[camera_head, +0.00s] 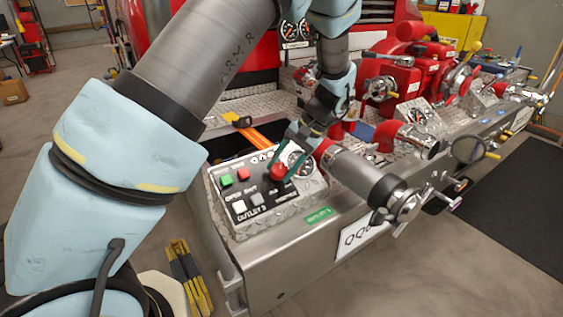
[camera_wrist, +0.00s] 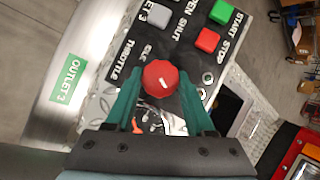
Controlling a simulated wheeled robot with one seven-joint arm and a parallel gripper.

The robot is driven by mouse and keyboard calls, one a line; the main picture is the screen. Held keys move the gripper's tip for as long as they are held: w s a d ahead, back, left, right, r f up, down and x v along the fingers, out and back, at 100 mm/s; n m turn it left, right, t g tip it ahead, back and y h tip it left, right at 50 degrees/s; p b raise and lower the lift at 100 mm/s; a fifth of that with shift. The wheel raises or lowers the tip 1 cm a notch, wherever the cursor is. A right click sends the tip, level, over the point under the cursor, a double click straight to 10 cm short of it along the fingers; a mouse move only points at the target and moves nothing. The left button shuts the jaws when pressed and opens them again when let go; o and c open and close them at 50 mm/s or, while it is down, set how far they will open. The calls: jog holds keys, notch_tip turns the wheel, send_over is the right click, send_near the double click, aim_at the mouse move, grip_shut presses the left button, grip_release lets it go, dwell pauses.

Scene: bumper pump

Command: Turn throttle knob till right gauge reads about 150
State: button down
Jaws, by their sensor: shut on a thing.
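The throttle knob (camera_wrist: 160,79) is a round red knob with a white pointer line, on the black part of the control panel. It also shows in the head view (camera_head: 278,171), partly covered by my fingers. My gripper (camera_wrist: 160,92) has its green fingers on either side of the knob and is shut on it; in the head view it reaches down from the upper right (camera_head: 285,160). A gauge (camera_head: 301,163) sits just right of the knob, largely hidden by my gripper. In the wrist view a gauge face (camera_wrist: 150,122) shows between the fingers, partly covered; its reading cannot be made out.
On the panel are a green button (camera_wrist: 222,12), a red button (camera_wrist: 207,40) and a grey button (camera_wrist: 158,14). A chrome outlet pipe (camera_head: 365,182) stands close right of my gripper. Red valves and pipes (camera_head: 400,80) fill the bumper farther right.

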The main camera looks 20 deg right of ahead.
jog(key=shift+m+y, duration=0.3)
jog(key=shift+m, duration=0.2)
jog(key=shift+c, duration=1.4)
grip_release()
jog(key=b+v, duration=0.2)
jog(key=v, duration=0.8)
jog(key=shift+s+d+r, duration=0.25)
jog(key=shift+s+r, duration=0.05)
jog(key=shift+d, duration=0.1)
